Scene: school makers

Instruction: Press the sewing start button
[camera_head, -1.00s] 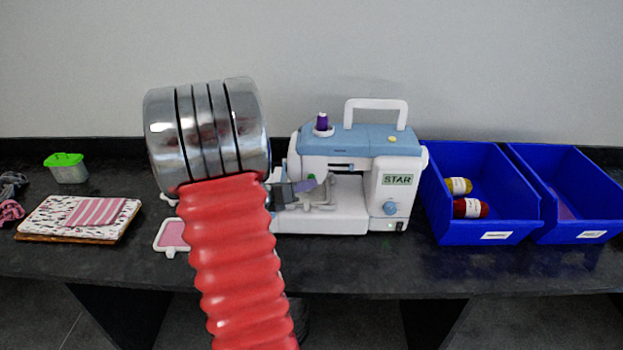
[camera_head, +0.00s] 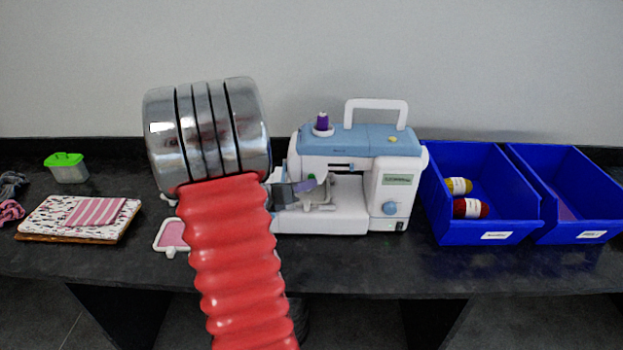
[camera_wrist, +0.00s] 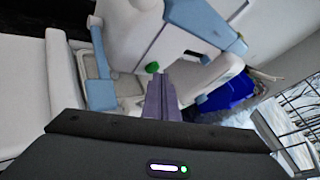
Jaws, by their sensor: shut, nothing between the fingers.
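The white and blue sewing machine (camera_head: 350,145) stands on the dark table, and it fills the top of the wrist view (camera_wrist: 135,25). A green button (camera_wrist: 152,67) shows on the machine's white body in the wrist view; it also shows as a small green spot in the head view (camera_head: 311,176). My gripper (camera_wrist: 160,76) is shut and empty, its purple fingers pointing at the machine. The fingertips are right by the green button; I cannot tell whether they touch it. In the head view my gripper (camera_head: 322,182) is at the machine's left end, partly hidden by my arm.
Two blue bins (camera_head: 470,232) (camera_head: 578,232) stand right of the machine, the nearer one holding yarn. Folded fabric on a board (camera_head: 75,236), a green-lidded box (camera_head: 68,172) and a pink-padded piece (camera_head: 170,234) lie to the left. The machine has a small screen (camera_head: 397,180).

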